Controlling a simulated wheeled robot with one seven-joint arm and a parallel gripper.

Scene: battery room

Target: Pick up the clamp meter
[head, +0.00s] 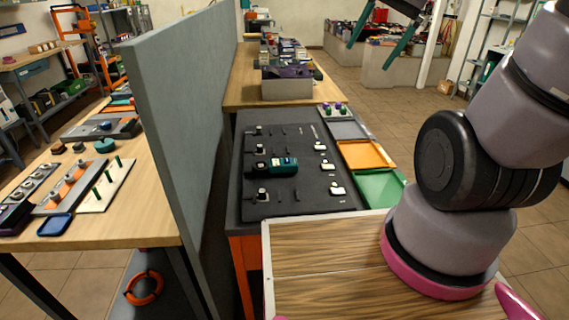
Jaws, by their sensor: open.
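A teal and black tool that looks like the clamp meter (284,165) lies on the black board (295,200) of the bench ahead, left of the picture's middle. Its teal body is to the right and a dark part is to the left. My gripper (369,54) is high at the top right, with its two teal fingers spread and nothing between them. It is well apart from the clamp meter. The top of the gripper is cut off by the picture's edge.
Small knobs and pale tags sit on the board around the tool. Grey, orange (364,154) and green (380,187) trays lie to its right. A tall grey partition (185,130) stands to the left. A grey bin (287,89) with items stands behind.

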